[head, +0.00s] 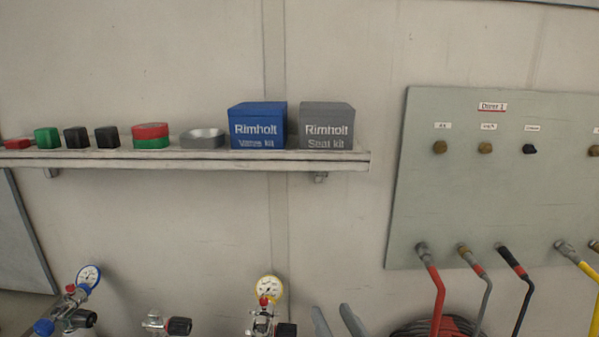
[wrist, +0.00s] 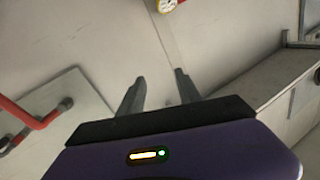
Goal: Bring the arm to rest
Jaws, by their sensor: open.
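My gripper (head: 332,310) shows at the bottom edge of the head view, where only its two grey fingers rise into the picture. In the wrist view my gripper (wrist: 160,76) is open, with a clear gap between the fingers and nothing held. The fingers point toward the pale wall and appear to touch nothing. The rest of my arm is below the head view and hidden.
A shelf (head: 190,160) holds blue and grey boxes and several small items. A yellow-rimmed gauge (head: 268,289) is left of my fingers, a blue-rimmed gauge (head: 89,277) farther left. A hose panel (head: 470,200) stands right, a coiled red hose (head: 440,326) below.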

